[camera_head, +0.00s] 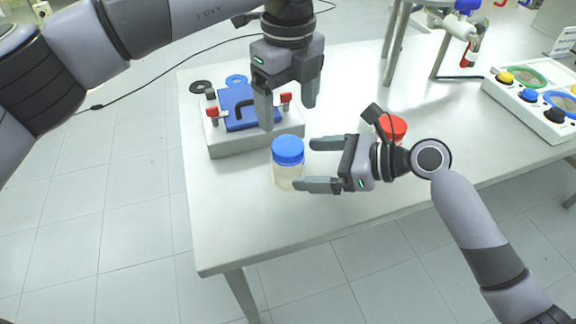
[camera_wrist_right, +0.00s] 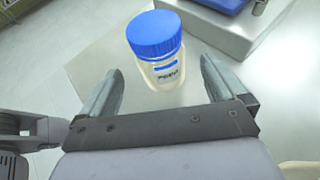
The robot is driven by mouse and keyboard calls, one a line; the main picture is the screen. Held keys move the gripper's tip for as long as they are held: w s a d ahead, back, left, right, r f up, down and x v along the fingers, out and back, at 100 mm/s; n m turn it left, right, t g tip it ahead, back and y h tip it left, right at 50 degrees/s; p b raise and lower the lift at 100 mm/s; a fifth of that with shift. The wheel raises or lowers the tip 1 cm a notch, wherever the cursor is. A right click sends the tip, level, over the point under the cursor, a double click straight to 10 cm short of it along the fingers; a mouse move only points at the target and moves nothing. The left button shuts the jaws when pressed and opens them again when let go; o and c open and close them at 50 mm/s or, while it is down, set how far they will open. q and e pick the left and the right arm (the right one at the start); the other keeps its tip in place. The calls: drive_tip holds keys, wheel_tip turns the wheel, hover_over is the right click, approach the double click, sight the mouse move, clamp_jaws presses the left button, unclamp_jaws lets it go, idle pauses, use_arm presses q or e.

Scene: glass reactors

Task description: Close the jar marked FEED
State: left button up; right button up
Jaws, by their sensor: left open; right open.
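A clear jar (camera_head: 287,178) with a pale content and a blue lid (camera_head: 288,150) stands upright on the table. My left gripper (camera_head: 287,114) is open and empty, pointing down above and behind the lid. A red-lidded jar (camera_head: 393,127) is partly hidden behind my right wrist.
A button panel (camera_head: 527,104) and a metal stand (camera_head: 394,45) are at the right and back. The table's front (camera_head: 240,240) is clear.

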sight(288, 145)
drive_tip(key=x, duration=0.6)
drive_tip(key=shift+w+a+f, duration=0.1)
drive_tip(key=shift+a, duration=0.1)
clamp_jaws()
idle(0.4)
use_arm(q)
drive_tip(key=shift+f, duration=4)
